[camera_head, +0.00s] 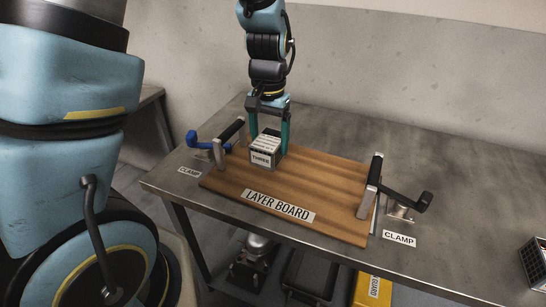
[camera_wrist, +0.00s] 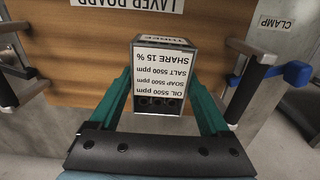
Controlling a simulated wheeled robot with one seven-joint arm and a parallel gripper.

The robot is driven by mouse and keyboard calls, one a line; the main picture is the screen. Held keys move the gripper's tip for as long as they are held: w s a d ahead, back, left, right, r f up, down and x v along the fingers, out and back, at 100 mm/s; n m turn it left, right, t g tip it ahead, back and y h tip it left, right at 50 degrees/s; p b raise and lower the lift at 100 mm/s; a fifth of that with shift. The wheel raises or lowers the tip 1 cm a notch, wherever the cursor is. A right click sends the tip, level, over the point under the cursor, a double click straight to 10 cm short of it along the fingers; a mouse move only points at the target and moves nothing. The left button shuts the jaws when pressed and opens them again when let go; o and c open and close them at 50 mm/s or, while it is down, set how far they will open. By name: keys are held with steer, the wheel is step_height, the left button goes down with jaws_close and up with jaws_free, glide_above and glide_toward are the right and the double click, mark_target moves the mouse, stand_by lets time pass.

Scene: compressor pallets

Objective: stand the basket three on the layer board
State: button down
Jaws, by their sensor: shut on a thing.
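The basket three (camera_head: 265,151) is a small dark box with a white top card and a label reading THREE. My gripper (camera_head: 270,138) is shut on it, with one teal finger on each side. The basket is upright at the left part of the wooden layer board (camera_head: 325,188); I cannot tell whether its base touches the board. In the wrist view the basket (camera_wrist: 160,75) sits between the fingers of my gripper (camera_wrist: 165,85), its card listing oil, soap, salt and share.
A clamp with a blue-tipped handle (camera_head: 196,140) stands at the board's left end, and a black-handled clamp (camera_head: 400,204) at its right end. A dark crate (camera_head: 536,262) is at the table's right edge. The board's middle and right are clear.

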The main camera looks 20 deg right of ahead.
mark_target(269, 139)
steer(key=shift+f+p, duration=0.3)
steer(key=shift+f, duration=2.45)
steer(key=shift+f, duration=0.1)
jaws_free()
step_height(269, 139, up, 12)
steer(key=shift+r+b, duration=0.15)
steer(key=shift+b, duration=0.3)
steer(key=w+a+f+n+t, duration=0.1)
steer(key=a+n, duration=0.7)
steer(key=a, duration=1.7)
steer(key=shift+a+f+t, duration=0.2)
steer(key=shift+f+t, duration=0.05)
steer(key=shift+t, duration=0.05)
steer(key=shift+w, duration=0.1)
